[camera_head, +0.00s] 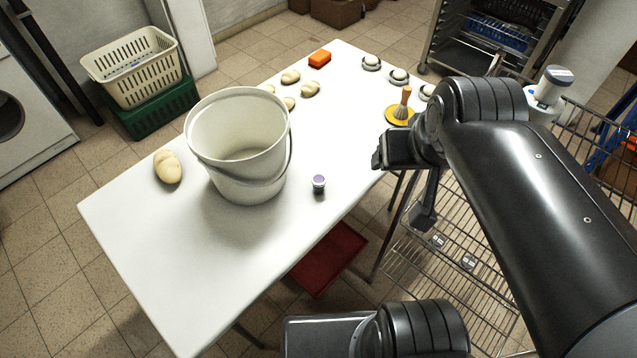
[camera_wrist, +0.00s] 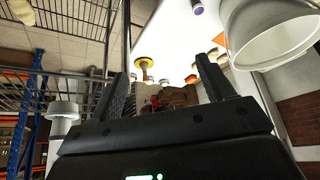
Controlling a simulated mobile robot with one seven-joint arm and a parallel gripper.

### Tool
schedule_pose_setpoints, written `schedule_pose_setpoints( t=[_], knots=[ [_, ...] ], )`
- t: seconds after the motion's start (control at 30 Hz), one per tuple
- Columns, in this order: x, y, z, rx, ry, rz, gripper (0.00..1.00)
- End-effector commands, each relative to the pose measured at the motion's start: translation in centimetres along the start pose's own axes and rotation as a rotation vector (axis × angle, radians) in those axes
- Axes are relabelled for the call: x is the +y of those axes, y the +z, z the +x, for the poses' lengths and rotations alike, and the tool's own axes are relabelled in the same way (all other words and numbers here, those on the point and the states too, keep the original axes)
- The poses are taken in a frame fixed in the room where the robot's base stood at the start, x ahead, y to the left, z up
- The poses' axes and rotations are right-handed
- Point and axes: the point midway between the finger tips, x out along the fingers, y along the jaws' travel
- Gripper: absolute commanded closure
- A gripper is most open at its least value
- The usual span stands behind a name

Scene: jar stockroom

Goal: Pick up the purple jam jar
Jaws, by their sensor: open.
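The purple jam jar (camera_head: 319,183) is a small jar with a purple lid. It stands upright on the white table (camera_head: 135,240), just right of a large white bucket (camera_head: 238,140). In the wrist view, a small purple-topped thing at the top edge (camera_wrist: 198,6) looks like the same jar. My gripper (camera_head: 379,160) is above the table's right edge, up and to the right of the jar and apart from it. In the wrist view, its two fingers (camera_wrist: 166,88) are spread wide with nothing between them.
A wire rack (camera_head: 450,235) stands right of the table. The table's front left is clear.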

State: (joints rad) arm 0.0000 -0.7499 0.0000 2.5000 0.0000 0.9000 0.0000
Motion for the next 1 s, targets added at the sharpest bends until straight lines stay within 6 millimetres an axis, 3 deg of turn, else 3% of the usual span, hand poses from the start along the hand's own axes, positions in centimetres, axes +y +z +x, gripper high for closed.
schedule_pose_setpoints(
  t=[0.13,0.53,0.77,1.0],
  knots=[
    [0.0,0.0,0.0,0.0,0.0,0.0,0.37],
    [-0.4,-1.0,0.9,-0.026,-0.006,0.009,0.38],
    [-1.9,-4.1,4.7,-0.115,-0.017,0.052,0.38],
    [-4.0,-6.8,10.0,-0.213,-0.017,0.098,0.38]
  ],
)
